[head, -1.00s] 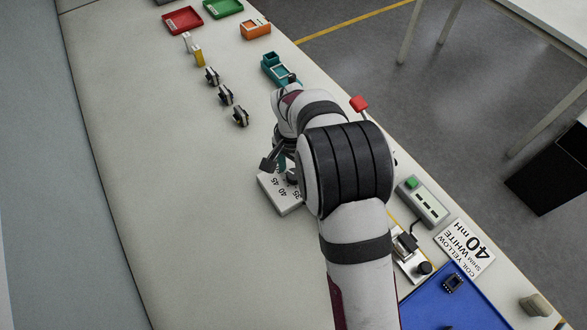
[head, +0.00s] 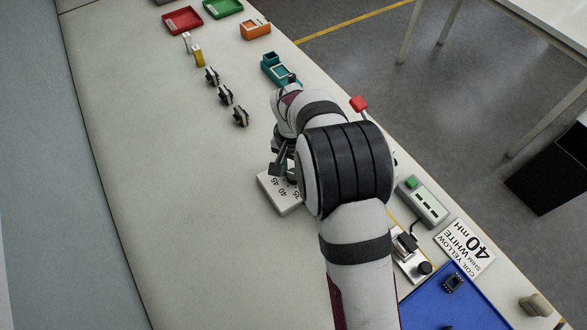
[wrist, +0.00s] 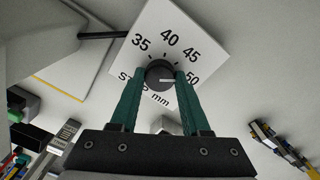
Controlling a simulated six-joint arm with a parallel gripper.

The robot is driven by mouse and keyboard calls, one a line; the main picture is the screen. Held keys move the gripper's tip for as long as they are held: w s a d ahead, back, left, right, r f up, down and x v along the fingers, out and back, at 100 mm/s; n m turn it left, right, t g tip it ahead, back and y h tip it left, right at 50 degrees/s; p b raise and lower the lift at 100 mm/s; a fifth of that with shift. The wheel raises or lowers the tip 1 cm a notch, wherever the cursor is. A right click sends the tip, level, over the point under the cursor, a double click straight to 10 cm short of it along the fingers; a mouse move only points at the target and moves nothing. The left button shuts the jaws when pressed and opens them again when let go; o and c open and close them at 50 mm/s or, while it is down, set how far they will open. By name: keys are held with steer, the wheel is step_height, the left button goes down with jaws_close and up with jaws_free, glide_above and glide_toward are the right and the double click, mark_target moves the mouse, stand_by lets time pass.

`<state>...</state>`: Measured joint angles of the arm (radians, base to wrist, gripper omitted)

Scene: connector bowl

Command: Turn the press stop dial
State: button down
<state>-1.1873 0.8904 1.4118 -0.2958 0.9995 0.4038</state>
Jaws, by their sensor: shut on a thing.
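The press stop dial is a dark round knob (wrist: 152,68) with a white pointer line, on a white plate (wrist: 150,25) marked 35, 40, 45 and 50, with "STOP mm" lettering partly covered. The pointer is aimed right, toward the 50 side. In the wrist view, my gripper (wrist: 158,80) has its two green fingers on opposite sides of the knob, shut on it. In the head view, my gripper (head: 282,172) is down over the plate (head: 283,203), and my arm hides the knob and the plate's right part.
Dark small parts (head: 226,95) stand in a row up the bench, near a teal fixture (head: 277,69). A red-topped lever (head: 359,104) is beyond my arm. A green-button box (head: 421,200) and label card (head: 465,249) lie right. The bench left is clear.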

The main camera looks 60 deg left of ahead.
mark_target(292, 175)
steer(key=n, duration=0.6)
steer(key=shift+d, duration=0.1)
stand_by(0.5)
steer(key=shift+c, duration=1.8)
jaws_free()
step_height(292, 175, up, 16)
steer(key=shift+s, duration=0.2)
steer(key=shift+f, duration=0.15)
